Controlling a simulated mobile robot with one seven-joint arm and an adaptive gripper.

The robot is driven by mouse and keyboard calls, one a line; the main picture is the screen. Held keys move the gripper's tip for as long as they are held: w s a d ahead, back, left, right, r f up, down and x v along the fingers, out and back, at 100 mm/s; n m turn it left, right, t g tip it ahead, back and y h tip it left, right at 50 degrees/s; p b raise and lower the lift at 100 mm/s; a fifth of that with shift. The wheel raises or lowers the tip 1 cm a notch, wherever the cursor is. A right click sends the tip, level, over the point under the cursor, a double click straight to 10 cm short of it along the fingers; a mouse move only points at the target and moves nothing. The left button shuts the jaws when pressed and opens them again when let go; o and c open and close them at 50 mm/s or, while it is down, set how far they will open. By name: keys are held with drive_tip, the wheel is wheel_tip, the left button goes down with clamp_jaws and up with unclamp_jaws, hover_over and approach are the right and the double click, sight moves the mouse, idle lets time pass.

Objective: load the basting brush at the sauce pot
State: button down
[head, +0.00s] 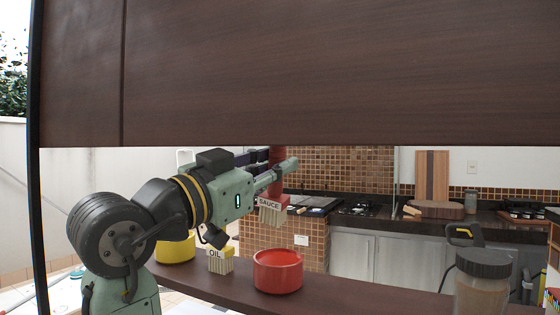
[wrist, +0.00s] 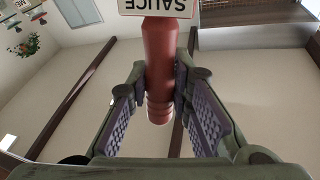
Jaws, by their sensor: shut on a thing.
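The basting brush (head: 270,205) has a red handle, a block labelled SAUCE and pale bristles pointing down. My gripper (head: 279,173) is shut on its red handle and holds it upright in the air. In the wrist view the red handle (wrist: 159,60) stands between the two fingers, with the SAUCE label at the top edge. The red sauce pot (head: 278,274) stands on the dark counter. In the head view the bristles show above the pot's rim, apart from it; the exact depth offset is hard to tell. The inside of the pot is mostly hidden.
A second brush labelled OIL (head: 220,261) and a yellow pot (head: 175,250) stand left of the red pot. A dark-lidded jar (head: 483,280) stands at the right. A dark wooden panel (head: 300,70) hangs above my arm. The counter right of the red pot is clear up to the jar.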

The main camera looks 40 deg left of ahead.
sight(279, 205)
drive_tip(key=shift+w+d+f+b, duration=0.15)
drive_tip(key=shift+f+b, duration=0.85)
drive_tip(key=shift+f, duration=0.35)
drive_tip(key=shift+w+d+f+b, duration=0.1)
drive_tip(key=shift+d+f+b, duration=0.05)
drive_tip(key=shift+f+b, duration=1.05)
drive_tip(key=shift+f, duration=0.55)
